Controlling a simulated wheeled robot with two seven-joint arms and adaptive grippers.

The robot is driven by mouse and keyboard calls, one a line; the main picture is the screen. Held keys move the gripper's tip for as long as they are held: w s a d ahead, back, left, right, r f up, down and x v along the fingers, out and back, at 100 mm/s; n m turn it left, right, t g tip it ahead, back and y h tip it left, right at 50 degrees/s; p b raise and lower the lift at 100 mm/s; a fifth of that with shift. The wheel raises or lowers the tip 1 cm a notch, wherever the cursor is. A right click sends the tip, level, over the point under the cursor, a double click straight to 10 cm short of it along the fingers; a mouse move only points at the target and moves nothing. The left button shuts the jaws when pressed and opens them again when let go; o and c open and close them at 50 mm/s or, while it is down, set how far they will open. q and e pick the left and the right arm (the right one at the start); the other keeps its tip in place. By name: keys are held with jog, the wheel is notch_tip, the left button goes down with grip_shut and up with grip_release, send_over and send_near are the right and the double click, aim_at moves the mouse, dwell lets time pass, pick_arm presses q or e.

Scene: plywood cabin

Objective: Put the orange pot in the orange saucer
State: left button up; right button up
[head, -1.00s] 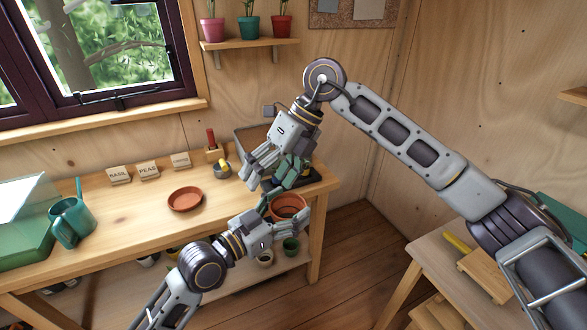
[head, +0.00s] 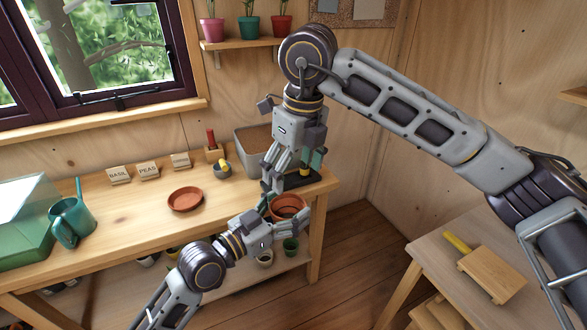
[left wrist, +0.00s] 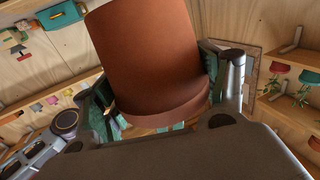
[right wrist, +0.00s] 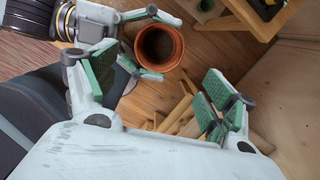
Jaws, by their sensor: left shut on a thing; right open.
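The orange pot (head: 289,206) is held off the front right edge of the workbench, its open mouth facing up. My left gripper (head: 278,222) is shut on the pot, which fills the jaws in the left wrist view (left wrist: 155,60). My right gripper (head: 270,188) is open and empty, pointing down close above and beside the pot. The right wrist view shows the pot's rim (right wrist: 159,47) beyond the open fingers, apart from them. The orange saucer (head: 185,199) lies empty on the bench, left of the pot.
A green watering can (head: 72,220) stands left of the saucer. The bench (head: 135,225) around the saucer is clear. Small pots (head: 290,245) sit on the lower shelf.

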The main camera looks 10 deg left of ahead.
jog(key=shift+f, duration=0.1)
send_near(288, 206)
jog(key=shift+s+a+f, duration=0.1)
jog(key=shift+s+f, duration=0.3)
jog(key=shift+f, duration=0.7)
jog(key=shift+s+a+f, duration=0.1)
jog(key=shift+s+f, duration=0.25)
jog(key=shift+f, duration=0.75)
jog(key=shift+s+a+f, duration=0.1)
jog(key=shift+s+f, duration=0.3)
jog(key=shift+f, duration=0.75)
jog(key=c, duration=0.7)
pick_arm(q)
jog(key=o, duration=1.1)
pick_arm(e)
jog(key=shift+c, duration=0.4)
pick_arm(q)
jog(key=shift+f, duration=0.1)
